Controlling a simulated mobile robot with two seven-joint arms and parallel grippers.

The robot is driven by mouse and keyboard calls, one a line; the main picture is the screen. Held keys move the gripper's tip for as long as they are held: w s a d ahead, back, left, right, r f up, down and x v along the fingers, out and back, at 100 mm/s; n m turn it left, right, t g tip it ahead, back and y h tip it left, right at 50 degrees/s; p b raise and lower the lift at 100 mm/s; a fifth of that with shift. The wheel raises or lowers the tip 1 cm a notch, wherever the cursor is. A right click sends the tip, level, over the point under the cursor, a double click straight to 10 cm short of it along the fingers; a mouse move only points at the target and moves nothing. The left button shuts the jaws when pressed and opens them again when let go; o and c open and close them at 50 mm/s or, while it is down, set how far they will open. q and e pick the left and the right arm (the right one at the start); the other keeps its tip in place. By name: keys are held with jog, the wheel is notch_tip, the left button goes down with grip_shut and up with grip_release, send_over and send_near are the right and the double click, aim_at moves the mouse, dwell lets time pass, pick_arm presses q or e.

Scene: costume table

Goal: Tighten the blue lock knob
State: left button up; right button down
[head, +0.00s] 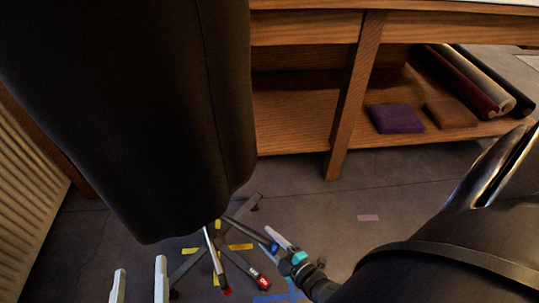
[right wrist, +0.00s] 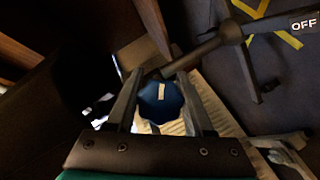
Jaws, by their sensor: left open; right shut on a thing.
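The blue lock knob (right wrist: 160,103) shows in the right wrist view, round with scalloped sides and a pale stripe on its face. My right gripper (right wrist: 160,80) has its two fingers on either side of it and is shut on it. In the head view my right gripper (head: 273,240) is low beside the stand, under the black dress form (head: 130,100); only a little blue of the knob shows there. My left gripper (head: 140,272) is open and empty at the bottom left, its two pale fingers apart, below the dress form.
Stand legs (head: 238,268) spread over the grey floor, one with a red-ended tip. Yellow and blue tape marks lie around them. A wooden table with a low shelf (head: 290,125) stands behind, holding a purple folded cloth (head: 395,118) and fabric rolls (head: 470,80). A ribbed panel (head: 30,200) stands at left.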

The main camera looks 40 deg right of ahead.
jog(key=shift+m+g+y+p, duration=0.4)
jog(key=shift+m+g+y, duration=0.1)
jog(key=shift+m, duration=0.5)
pick_arm(q)
jog(key=shift+w+a+f+g+y, duration=0.2)
jog(key=shift+a+f+g, duration=0.1)
jog(key=shift+f+g, duration=0.15)
jog(key=shift+w+a+f+g+y, duration=0.1)
jog(key=shift+a+f+g+y, duration=0.15)
jog(key=shift+g, duration=0.3)
pick_arm(e)
jog(key=shift+a+f+m+g+y, duration=0.2)
jog(key=shift+m+g+y, duration=0.15)
jog(key=shift+m, duration=0.65)
pick_arm(q)
jog(key=shift+f, duration=0.1)
pick_arm(e)
jog(key=shift+y, duration=0.25)
pick_arm(q)
jog(key=shift+a, duration=0.1)
pick_arm(e)
jog(key=shift+c, duration=1.7)
grip_release()
jog(key=shift+s, duration=0.15)
